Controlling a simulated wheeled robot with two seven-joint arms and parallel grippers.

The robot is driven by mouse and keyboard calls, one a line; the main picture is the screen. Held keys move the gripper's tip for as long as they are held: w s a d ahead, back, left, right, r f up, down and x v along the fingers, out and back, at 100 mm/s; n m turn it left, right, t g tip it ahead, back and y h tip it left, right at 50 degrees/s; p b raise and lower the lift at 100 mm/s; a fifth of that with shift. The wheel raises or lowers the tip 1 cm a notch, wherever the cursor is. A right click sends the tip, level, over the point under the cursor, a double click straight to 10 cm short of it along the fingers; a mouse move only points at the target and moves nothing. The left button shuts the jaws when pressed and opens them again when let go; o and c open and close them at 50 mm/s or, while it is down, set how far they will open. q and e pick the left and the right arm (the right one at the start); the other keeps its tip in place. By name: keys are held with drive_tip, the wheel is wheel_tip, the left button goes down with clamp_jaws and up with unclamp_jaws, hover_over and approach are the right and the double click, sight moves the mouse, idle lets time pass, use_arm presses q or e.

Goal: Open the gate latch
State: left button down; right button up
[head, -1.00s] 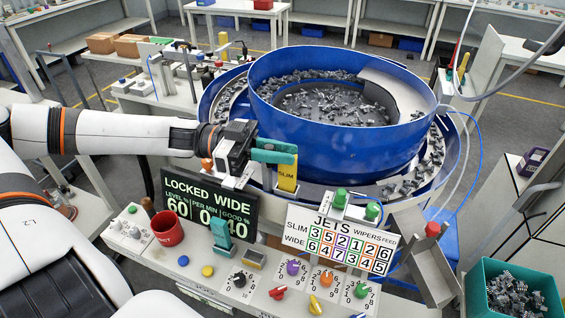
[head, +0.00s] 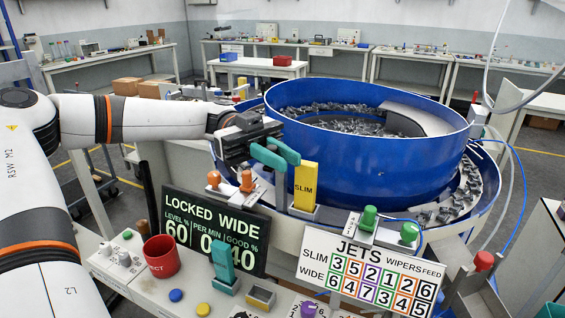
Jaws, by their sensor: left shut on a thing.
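My left gripper (head: 278,155) reaches in from the left at the near left rim of the blue bowl. Two parallel teal bars stand at its jaws, beside the upper left edge of a yellow plate marked SLIM (head: 305,188). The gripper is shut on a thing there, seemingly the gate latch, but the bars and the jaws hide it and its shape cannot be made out. The yellow plate stands upright in a grey holder. A dark display (head: 214,232) reads LOCKED WIDE. My right gripper is not in view.
The large blue bowl (head: 375,165) holds many dark connectors. Two orange knobs (head: 247,182) stand just below my left gripper. The console in front carries a red cup (head: 161,257), a teal lever (head: 222,264), buttons and a JETS board (head: 368,277). Green knobs (head: 369,217) stand behind that board.

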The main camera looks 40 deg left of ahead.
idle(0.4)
use_arm(q)
drive_tip(key=c, duration=1.3)
unclamp_jaws()
drive_tip(key=shift+c, duration=0.2)
drive_tip(key=b+v, duration=0.1)
drive_tip(key=v, duration=1.1)
drive_tip(key=shift+a, duration=0.1)
